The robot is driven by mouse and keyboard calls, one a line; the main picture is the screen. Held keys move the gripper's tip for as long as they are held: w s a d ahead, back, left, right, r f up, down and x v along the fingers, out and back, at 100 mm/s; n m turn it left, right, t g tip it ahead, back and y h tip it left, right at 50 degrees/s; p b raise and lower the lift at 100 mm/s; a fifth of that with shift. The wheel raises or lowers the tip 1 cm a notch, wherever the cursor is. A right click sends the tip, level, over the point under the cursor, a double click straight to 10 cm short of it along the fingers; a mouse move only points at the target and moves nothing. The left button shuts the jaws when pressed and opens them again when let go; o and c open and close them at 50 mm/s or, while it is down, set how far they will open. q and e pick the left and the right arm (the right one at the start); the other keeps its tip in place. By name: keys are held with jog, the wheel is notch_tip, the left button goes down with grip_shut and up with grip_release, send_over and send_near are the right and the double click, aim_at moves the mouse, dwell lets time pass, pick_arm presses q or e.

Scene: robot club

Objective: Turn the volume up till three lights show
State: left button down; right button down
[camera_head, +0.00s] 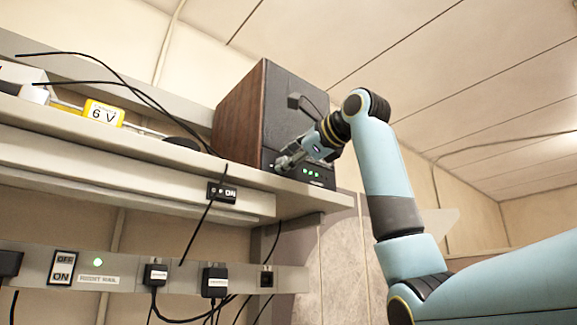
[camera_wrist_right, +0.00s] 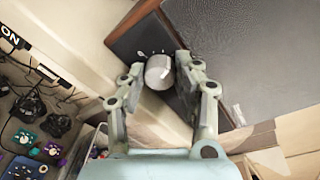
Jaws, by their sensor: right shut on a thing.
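A speaker (camera_head: 290,112) with brown wooden sides and a black front stands on the upper shelf in the head view. Three green lights (camera_head: 311,172) glow low on its front. My right gripper (camera_head: 288,160) is at the lower left of that front, shut on the knob. In the right wrist view the silver volume knob (camera_wrist_right: 158,72) sits between the fingertips of my right gripper (camera_wrist_right: 160,78), with small marks on the black panel (camera_wrist_right: 140,40) beside it. In the head view the gripper hides the knob. My left gripper is not in view.
The shelf (camera_head: 130,140) holds a yellow 6 V block (camera_head: 103,113) and loose black cables. Below it runs a power rail (camera_head: 130,280) with a switch (camera_head: 62,268), a green light and plugs. Small parts (camera_wrist_right: 40,130) lie at lower left in the wrist view.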

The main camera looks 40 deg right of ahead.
jog(key=shift+f+m, duration=0.15)
jog(key=shift+m, duration=0.15)
jog(key=c, duration=1)
grip_release()
jog(key=shift+o, duration=0.2)
jog(key=s+r, duration=0.1)
jog(key=s, duration=1.1)
jog(key=shift+d, duration=0.45)
